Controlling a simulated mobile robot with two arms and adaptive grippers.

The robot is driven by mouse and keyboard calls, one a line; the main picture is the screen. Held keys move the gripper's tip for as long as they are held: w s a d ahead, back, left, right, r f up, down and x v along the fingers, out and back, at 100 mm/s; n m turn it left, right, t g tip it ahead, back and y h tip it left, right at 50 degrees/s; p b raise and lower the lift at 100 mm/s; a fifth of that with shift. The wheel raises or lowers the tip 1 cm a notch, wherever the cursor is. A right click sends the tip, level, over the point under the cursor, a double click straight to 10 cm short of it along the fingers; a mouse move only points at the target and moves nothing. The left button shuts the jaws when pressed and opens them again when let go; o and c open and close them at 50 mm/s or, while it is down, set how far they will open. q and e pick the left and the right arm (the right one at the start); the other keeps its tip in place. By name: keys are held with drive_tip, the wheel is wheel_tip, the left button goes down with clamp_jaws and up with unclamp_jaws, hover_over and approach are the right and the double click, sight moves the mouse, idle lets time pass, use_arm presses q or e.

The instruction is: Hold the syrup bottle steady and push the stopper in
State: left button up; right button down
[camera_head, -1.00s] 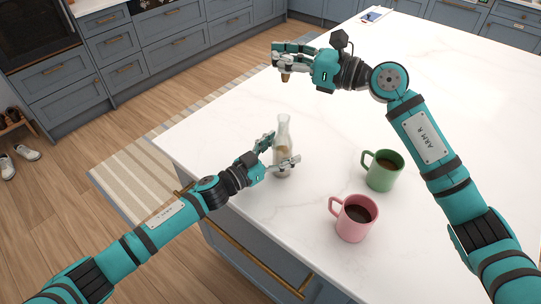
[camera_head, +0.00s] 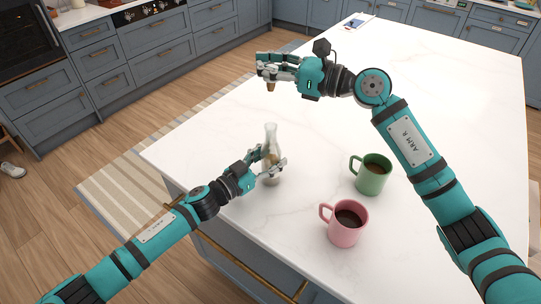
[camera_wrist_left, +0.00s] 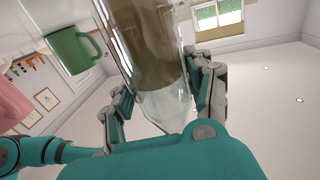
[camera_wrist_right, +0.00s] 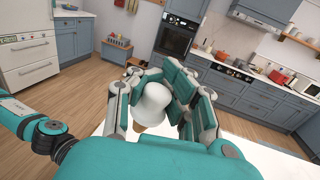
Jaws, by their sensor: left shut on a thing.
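The syrup bottle (camera_head: 270,134) is clear glass with brownish contents and stands upright on the white counter. My left gripper (camera_head: 270,165) is shut around its lower body, with fingers on both sides. In the left wrist view the bottle (camera_wrist_left: 155,60) fills the space between the fingers (camera_wrist_left: 165,95). My right gripper (camera_head: 266,72) is shut on the stopper (camera_head: 271,87), which has a white cap and a cork-coloured lower end pointing down. In the right wrist view the stopper (camera_wrist_right: 151,103) sits between the fingers (camera_wrist_right: 158,100). It is held apart from the bottle, beyond and above it in the head view.
A green mug (camera_head: 371,178) and a pink mug (camera_head: 344,228), both with dark drink, stand on the counter (camera_head: 430,120) right of the bottle. The counter's left edge is close to the bottle. The far part of the counter is mostly clear.

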drive_tip(key=shift+f+m+t+h, duration=0.3)
drive_tip(key=shift+f+t+h, duration=0.5)
drive_tip(key=shift+f+t, duration=0.7)
drive_tip(key=shift+f, duration=2.9)
drive_tip(key=shift+f, duration=1.7)
drive_tip(key=c, duration=1.3)
unclamp_jaws()
